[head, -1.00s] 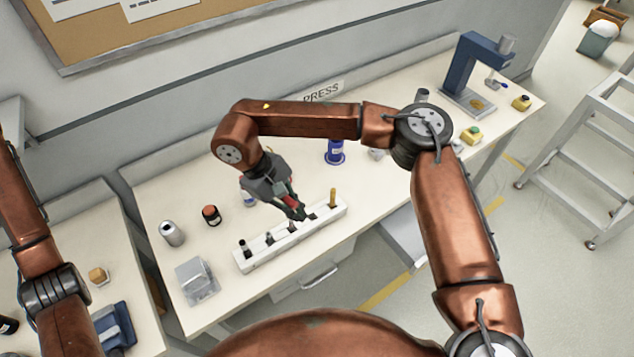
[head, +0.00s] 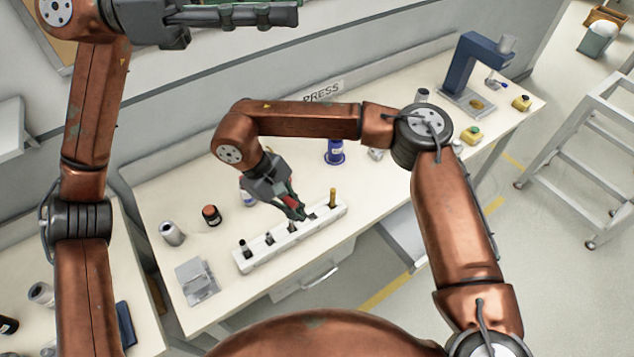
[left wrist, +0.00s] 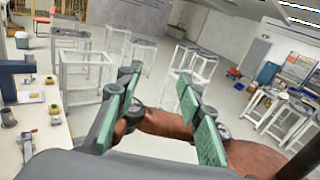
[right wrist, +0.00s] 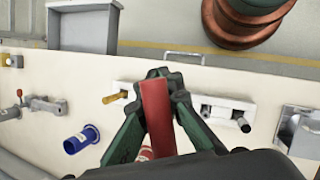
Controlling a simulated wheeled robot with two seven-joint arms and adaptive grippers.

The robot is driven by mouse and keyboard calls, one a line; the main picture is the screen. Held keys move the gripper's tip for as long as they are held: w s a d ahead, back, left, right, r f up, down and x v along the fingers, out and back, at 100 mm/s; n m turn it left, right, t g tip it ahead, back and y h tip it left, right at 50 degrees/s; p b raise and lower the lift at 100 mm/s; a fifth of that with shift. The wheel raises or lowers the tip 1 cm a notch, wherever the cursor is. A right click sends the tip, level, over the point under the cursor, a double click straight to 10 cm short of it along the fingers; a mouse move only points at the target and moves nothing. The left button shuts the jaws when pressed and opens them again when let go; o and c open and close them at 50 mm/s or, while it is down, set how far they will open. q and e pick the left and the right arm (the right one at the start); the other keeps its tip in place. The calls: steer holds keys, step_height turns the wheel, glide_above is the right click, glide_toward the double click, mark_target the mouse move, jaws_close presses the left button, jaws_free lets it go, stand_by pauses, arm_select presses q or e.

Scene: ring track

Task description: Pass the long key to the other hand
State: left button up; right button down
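My right gripper (head: 297,212) is over the white rack (head: 253,261) on the bench. In the right wrist view the fingers (right wrist: 164,76) are closed around a red bar (right wrist: 157,120); it looks like the handle of the long key, whose far end is hidden. I cannot tell whether it is still seated in the rack. My left gripper (head: 270,15) is raised at the upper left, far from the rack. In the left wrist view its green-padded fingers (left wrist: 160,105) are apart with nothing between them.
The rack also holds black-topped pieces (head: 245,249) and a brass-coloured peg (head: 332,198). A blue press (head: 470,72) stands at the far right.

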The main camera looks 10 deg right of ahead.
arm_select(q)
steer(key=s+d+f+m+y, duration=0.3)
steer(key=s+d+f+y, duration=0.3)
steer(key=d+f, duration=0.4)
steer(key=m+t+y, duration=0.5)
steer(key=t+y, duration=0.4)
steer(key=y, duration=0.5)
glide_toward(299, 206)
steer(key=x, duration=0.8)
steer(key=shift+w+f, duration=0.15)
steer(key=shift+f, duration=0.15)
jaws_close()
arm_select(e)
steer(key=c, duration=2)
jaws_free()
steer(key=shift+c, duration=0.2)
